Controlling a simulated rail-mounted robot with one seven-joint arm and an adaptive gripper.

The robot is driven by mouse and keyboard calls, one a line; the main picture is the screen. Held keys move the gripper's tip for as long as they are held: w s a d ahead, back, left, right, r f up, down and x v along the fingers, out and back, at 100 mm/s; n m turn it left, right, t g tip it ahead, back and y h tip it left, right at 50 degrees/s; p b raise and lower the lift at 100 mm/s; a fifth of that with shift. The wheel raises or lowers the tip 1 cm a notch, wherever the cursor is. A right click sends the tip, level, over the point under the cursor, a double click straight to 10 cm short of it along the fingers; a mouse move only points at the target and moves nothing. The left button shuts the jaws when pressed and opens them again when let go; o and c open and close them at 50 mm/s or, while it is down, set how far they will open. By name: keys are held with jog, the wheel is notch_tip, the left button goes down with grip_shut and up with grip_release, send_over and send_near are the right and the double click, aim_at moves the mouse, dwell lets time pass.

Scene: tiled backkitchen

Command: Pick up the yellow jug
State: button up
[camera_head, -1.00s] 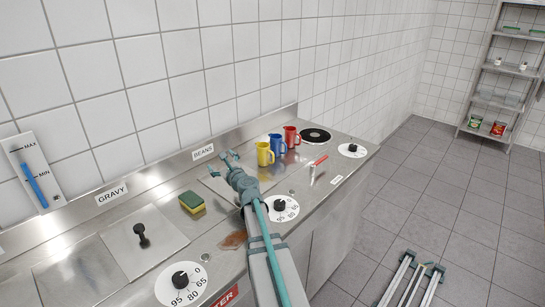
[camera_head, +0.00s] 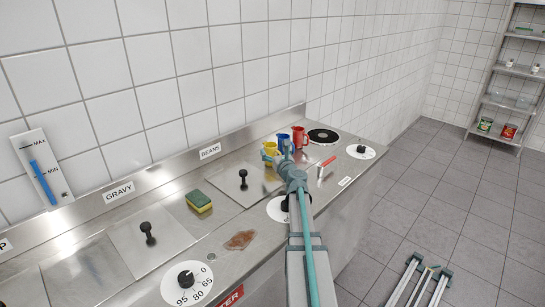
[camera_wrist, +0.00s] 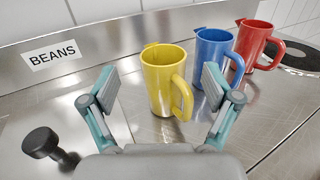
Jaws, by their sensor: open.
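The yellow jug (camera_wrist: 160,82) stands upright on the steel counter in the wrist view, its handle towards me and to the right. It also shows in the head view (camera_head: 269,147), partly hidden by my gripper. My gripper (camera_wrist: 163,88) is open and empty, with one finger on each side of the jug in the picture. I cannot tell whether the fingers are level with it in depth. In the head view my gripper (camera_head: 279,154) is at the jugs. A blue jug (camera_wrist: 213,58) stands right behind the yellow one.
A red jug (camera_wrist: 254,44) stands beyond the blue jug. A black-knobbed lid (camera_head: 243,184) lies left of the jugs, with a sponge (camera_head: 199,201) farther left. A red-handled tool (camera_head: 326,164) lies to the right. The tiled wall is close behind.

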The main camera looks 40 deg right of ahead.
aim_at(271, 145)
jog(key=p+x, duration=0.1)
jog(key=x, duration=0.4)
jog(key=shift+d+f, duration=0.1)
jog(key=shift+d, duration=0.15)
jog(key=shift+s, duration=0.1)
jog(key=c, duration=1.5)
